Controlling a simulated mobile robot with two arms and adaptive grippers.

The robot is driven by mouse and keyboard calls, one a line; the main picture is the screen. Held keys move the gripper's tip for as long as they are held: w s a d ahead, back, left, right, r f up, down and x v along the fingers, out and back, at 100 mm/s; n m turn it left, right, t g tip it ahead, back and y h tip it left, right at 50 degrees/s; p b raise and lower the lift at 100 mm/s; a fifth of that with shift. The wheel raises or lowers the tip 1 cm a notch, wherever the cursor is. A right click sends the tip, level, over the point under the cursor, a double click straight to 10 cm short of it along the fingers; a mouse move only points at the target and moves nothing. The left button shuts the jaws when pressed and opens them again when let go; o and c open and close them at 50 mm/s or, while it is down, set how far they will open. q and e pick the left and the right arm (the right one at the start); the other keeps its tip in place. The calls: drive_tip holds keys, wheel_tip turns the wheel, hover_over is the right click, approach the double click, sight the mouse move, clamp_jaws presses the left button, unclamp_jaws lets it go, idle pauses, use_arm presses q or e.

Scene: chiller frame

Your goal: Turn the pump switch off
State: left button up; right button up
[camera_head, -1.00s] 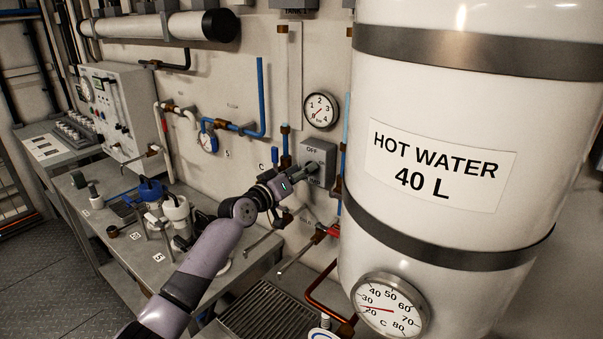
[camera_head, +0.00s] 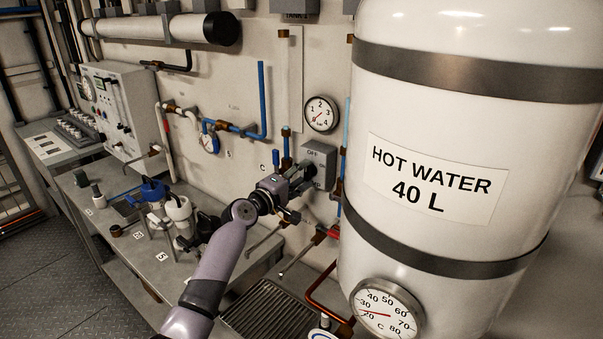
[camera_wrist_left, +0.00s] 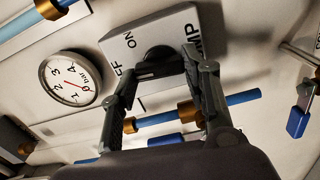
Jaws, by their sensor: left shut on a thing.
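In the left wrist view the box (camera_wrist_left: 160,27) shows ON, part of OFF and part of PUMP around a dark round knob (camera_wrist_left: 158,58). My left gripper (camera_head: 302,178) is at the front of the box and hides the knob in the head view. In the left wrist view its two fingers (camera_wrist_left: 163,72) are on either side of the knob's grip, shut on it. My right gripper is in neither view.
The white hot water tank (camera_head: 430,130) stands close on the right. A pressure gauge (camera_head: 321,115) is above the switch. Blue pipes (camera_head: 262,100) and valves are left of it. A bench (camera_head: 110,240) with pots and a grated drain (camera_head: 262,308) are below.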

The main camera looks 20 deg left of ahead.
use_arm(q)
drive_tip(key=shift+n, duration=0.7)
drive_tip(key=o, duration=1.2)
drive_tip(key=shift+c, duration=0.2)
drive_tip(key=v, duration=1.2)
